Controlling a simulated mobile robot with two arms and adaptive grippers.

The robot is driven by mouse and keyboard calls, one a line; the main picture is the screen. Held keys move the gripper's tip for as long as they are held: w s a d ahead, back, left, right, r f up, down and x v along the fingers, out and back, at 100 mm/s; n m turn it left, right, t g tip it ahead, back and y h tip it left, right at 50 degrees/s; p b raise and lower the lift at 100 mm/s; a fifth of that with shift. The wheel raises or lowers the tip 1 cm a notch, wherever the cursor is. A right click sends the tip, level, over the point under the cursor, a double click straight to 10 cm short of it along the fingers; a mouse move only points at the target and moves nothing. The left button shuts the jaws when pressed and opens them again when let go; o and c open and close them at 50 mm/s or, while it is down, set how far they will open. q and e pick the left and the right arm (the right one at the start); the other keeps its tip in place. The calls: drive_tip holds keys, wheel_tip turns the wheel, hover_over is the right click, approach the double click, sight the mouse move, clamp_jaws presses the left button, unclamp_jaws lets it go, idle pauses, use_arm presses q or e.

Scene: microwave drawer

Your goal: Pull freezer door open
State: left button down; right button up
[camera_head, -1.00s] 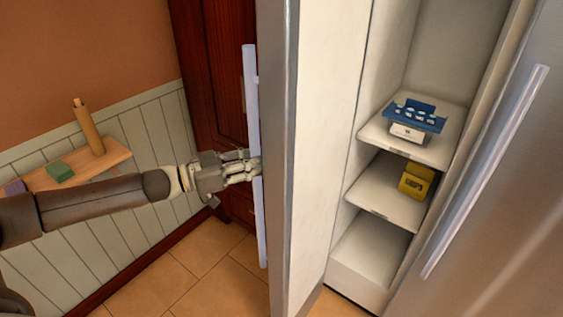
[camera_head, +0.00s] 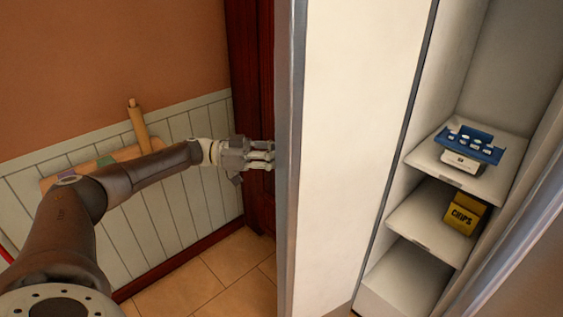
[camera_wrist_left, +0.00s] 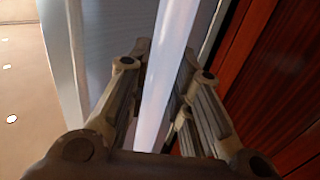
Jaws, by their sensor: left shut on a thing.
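The freezer door (camera_head: 345,150) stands open in the head view, its pale inner face and grey edge turned toward me. My left gripper (camera_head: 268,156) is at the outer side of the door, its fingertips partly hidden by the door's edge. In the left wrist view the light bar handle (camera_wrist_left: 168,75) runs between the two fingers of my left gripper (camera_wrist_left: 160,85), and they are shut on it. The handle is hidden in the head view. The freezer's interior shelves (camera_head: 425,222) are exposed. My right gripper is not in view.
A blue tray (camera_head: 470,146) on a white box and a yellow chips box (camera_head: 463,214) sit on the shelves. A dark red wooden cabinet (camera_head: 252,100) stands close behind my left gripper. A wooden wall shelf (camera_head: 110,160) is at left. Tiled floor (camera_head: 215,275) is clear below.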

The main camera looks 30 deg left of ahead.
use_arm(q)
drive_tip(key=shift+w+a+r, duration=0.2)
drive_tip(key=shift+w+r, duration=0.05)
drive_tip(key=shift+w, duration=0.1)
idle(0.3)
drive_tip(key=c, duration=1.7)
unclamp_jaws()
drive_tip(key=o, duration=0.4)
drive_tip(key=shift+w+d+f+g, duration=0.15)
drive_tip(key=shift+w+d+g, duration=0.05)
drive_tip(key=shift+d+g, duration=0.1)
drive_tip(key=v, duration=1.2)
drive_tip(key=shift+a+f, duration=0.15)
drive_tip(key=shift+f, duration=0.05)
